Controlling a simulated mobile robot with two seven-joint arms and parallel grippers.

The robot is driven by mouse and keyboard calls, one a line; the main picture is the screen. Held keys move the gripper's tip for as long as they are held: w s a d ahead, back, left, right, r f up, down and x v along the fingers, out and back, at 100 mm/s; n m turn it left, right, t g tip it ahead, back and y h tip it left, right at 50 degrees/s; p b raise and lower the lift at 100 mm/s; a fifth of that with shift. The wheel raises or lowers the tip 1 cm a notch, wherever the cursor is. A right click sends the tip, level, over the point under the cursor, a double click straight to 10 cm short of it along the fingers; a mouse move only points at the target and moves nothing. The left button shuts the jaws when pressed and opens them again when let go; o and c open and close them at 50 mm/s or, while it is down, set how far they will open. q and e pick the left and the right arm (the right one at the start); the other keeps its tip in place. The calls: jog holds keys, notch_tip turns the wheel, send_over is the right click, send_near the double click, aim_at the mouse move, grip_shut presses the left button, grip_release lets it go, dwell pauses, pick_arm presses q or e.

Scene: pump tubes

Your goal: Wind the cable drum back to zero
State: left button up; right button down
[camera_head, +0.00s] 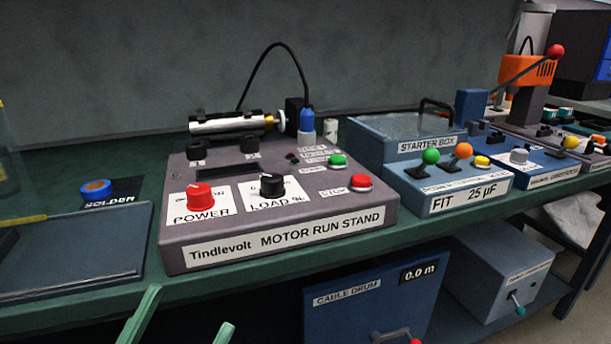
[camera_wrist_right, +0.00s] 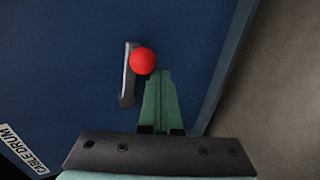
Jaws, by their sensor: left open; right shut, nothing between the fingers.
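The cable drum (camera_head: 373,301) is a blue box under the bench, labelled CABLE DRUM. Its display (camera_head: 419,273) reads 0.0 m. A grey crank (camera_head: 388,336) with a red knob (camera_head: 415,341) is partly cut off at the bottom edge. The right wrist view shows the crank arm (camera_wrist_right: 128,85) and red knob (camera_wrist_right: 143,60) against the blue face. My right gripper (camera_wrist_right: 158,73) is shut and empty, its tips close beside the knob; I cannot tell whether they touch. My left gripper (camera_head: 190,308) is open and empty at the lower left, in front of the bench.
The motor run stand (camera_head: 278,211) is on the bench above the drum. A starter box (camera_head: 405,143) stands at its right. A grey-blue box (camera_head: 492,272) with a teal-tipped lever sits right of the drum on the lower shelf. Bare floor shows at far right.

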jog(key=shift+w+d+r, duration=0.1)
jog(key=shift+w+d, duration=0.05)
jog(key=shift+d, duration=0.4)
jog(key=shift+w+d+r, duration=0.1)
jog(key=shift+d, duration=0.4)
jog(key=d+p+v, duration=0.1)
jog(key=p+v, duration=0.5)
jog(key=v, duration=0.2)
jog(key=shift+r, duration=0.45)
